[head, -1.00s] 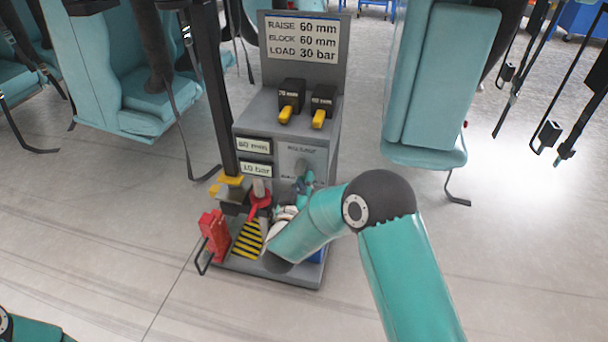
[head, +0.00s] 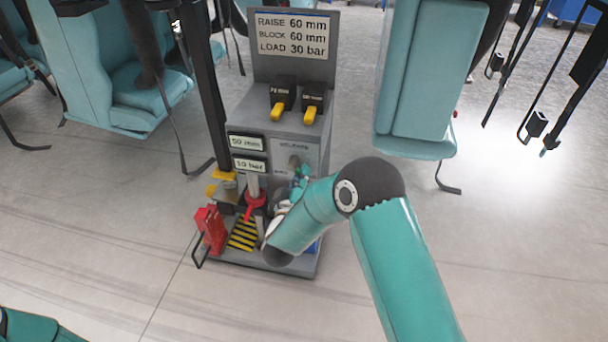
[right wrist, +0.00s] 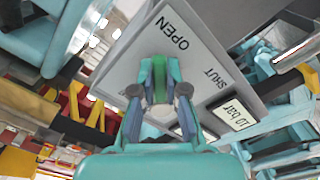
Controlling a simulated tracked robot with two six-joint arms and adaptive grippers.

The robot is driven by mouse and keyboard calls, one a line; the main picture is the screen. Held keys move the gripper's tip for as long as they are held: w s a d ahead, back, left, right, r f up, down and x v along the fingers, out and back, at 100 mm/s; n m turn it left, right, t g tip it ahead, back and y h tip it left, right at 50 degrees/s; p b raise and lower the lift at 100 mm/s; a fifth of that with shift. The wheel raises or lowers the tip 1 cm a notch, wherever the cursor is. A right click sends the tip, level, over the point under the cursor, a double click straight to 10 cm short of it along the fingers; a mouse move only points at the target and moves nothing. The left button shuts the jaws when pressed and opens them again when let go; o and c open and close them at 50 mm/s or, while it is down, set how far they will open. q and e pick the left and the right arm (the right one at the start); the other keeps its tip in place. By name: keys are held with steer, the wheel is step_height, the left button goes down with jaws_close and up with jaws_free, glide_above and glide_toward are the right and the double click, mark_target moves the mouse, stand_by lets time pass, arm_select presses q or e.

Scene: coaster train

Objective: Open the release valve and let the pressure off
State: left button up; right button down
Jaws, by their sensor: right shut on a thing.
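The release valve's grey plate (head: 308,153) is on the front of the grey jack stand, with a knob (head: 294,161) on it. In the right wrist view the plate (right wrist: 150,52) reads OPEN and SHUT. The valve handle is mostly hidden by the fingers. A lower readout (head: 249,165) shows about 10 bar, also in the wrist view (right wrist: 235,113); the upper readout (head: 247,143) looks like 50 mm. My left gripper is out of view.
A sign (head: 292,35) reads RAISE 60 mm, BLOCK 60 mm, LOAD 30 bar. A red jack part (head: 211,230) and striped plate (head: 243,234) are low left. Teal seats (head: 425,80) flank the stand.

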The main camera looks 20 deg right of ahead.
steer(key=shift+s+f, duration=0.1)
steer(key=shift+f, duration=0.25)
steer(key=c, duration=1.2)
jaws_free()
steer(key=shift+r, duration=0.25)
steer(key=v, duration=1.2)
steer(key=shift+d, duration=0.1)
